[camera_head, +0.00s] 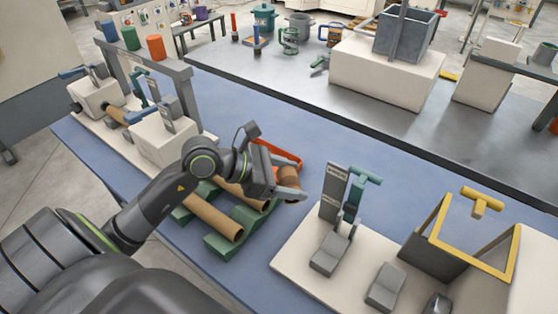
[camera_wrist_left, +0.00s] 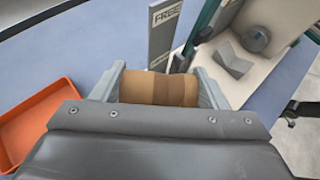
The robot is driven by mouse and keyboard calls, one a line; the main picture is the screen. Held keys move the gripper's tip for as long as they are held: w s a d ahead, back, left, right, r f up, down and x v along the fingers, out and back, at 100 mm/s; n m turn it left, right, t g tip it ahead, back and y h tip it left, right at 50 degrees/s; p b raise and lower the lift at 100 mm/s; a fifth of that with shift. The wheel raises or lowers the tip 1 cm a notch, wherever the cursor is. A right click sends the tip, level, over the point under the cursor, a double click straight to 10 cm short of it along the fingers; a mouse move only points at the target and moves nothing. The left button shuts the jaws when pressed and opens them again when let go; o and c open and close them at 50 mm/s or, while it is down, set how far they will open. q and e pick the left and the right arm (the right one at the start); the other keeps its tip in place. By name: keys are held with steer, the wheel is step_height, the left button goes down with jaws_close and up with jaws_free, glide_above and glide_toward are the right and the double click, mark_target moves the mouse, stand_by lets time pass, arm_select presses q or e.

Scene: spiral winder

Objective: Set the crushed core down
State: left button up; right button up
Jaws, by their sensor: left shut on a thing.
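The crushed core (camera_head: 289,178) is a short brown cylinder. My left gripper (camera_head: 284,190) is shut on it, above the blue table between the green rack and the press plate. In the left wrist view, the core (camera_wrist_left: 158,88) sits crosswise between the two jaws. An orange tray (camera_head: 287,154) lies just behind the gripper, partly hidden by it. The tray also shows at lower left in the left wrist view (camera_wrist_left: 35,122), apart from the core and empty where visible. My right gripper is not in view.
Brown tubes (camera_head: 213,219) lie on a green rack (camera_head: 226,245) beside my arm. A press with an upright sign plate (camera_head: 333,190) and a green handle stands right of the gripper. A yellow-framed station (camera_head: 470,235) is farther right. Blue table (camera_head: 365,165) is clear behind the press.

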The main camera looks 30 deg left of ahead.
arm_select(q)
steer(key=w+a+f+n+y, duration=0.1)
steer(key=w+a+n, duration=0.1)
steer(key=w, duration=0.2)
steer(key=n+t+y, duration=0.4)
steer(key=n+y, duration=0.3)
glide_above(275, 150)
steer(key=s, duration=0.6)
step_height(275, 150, down, 7)
steer(key=f, duration=0.4)
steer(key=shift+w+d, duration=0.2)
steer(key=shift+w, duration=0.05)
step_height(275, 150, down, 4)
steer(key=shift+r, duration=0.1)
steer(key=shift+f+m, duration=0.25)
steer(key=shift+m, duration=0.05)
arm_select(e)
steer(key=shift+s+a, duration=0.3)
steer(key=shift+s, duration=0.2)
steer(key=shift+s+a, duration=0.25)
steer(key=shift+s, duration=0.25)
